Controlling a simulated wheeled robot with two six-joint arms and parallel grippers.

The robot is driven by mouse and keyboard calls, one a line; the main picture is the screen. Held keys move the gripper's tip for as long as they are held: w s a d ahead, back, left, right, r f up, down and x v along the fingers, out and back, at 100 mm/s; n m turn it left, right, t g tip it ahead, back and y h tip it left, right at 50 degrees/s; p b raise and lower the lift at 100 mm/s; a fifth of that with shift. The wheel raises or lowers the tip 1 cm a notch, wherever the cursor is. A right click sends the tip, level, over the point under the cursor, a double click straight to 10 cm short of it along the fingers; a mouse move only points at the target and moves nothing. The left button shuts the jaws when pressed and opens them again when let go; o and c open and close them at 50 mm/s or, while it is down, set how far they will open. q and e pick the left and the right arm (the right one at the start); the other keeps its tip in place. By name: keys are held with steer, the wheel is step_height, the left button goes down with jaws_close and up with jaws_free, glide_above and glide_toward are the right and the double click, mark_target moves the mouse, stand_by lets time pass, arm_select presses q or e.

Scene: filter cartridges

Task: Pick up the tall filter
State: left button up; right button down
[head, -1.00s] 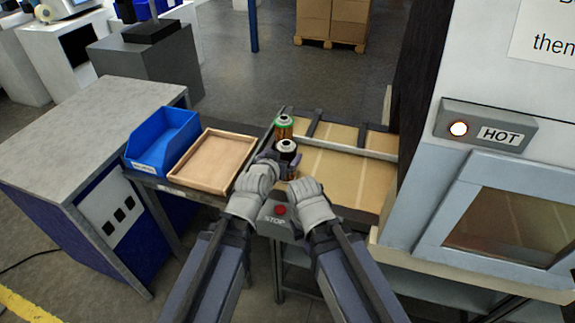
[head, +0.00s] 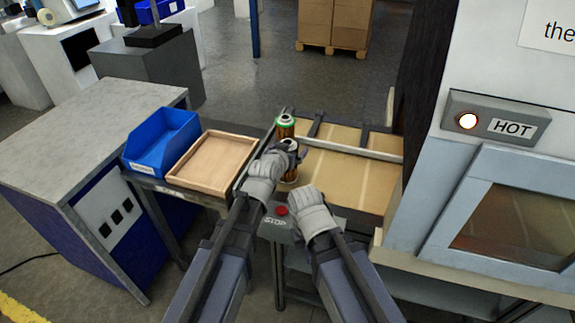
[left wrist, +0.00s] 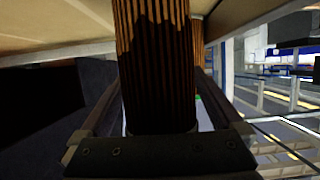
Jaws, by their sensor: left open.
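Two upright filters with orange-brown pleats stand at the left end of the conveyor bed. The nearer filter (head: 290,146) has a pale top with a dark centre; the farther filter (head: 285,124) has a green ring. I cannot tell which is taller. My left gripper (head: 284,158) is at the nearer filter and partly hides its body. In the left wrist view the nearer filter's pleated body (left wrist: 158,60) rises between my open fingers; contact cannot be told. The farther filter (left wrist: 197,45) shows behind it. My right gripper (head: 308,196) is nearer the front; its fingers are not clear.
A wooden tray (head: 184,185) and a blue bin (head: 160,163) sit left of the filters. The brown conveyor bed (head: 350,178) is clear to the right, up to the machine with the HOT lamp (head: 468,121). A red STOP button (head: 282,211) is at the front.

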arm_select(q)
steer(key=c, duration=1.4)
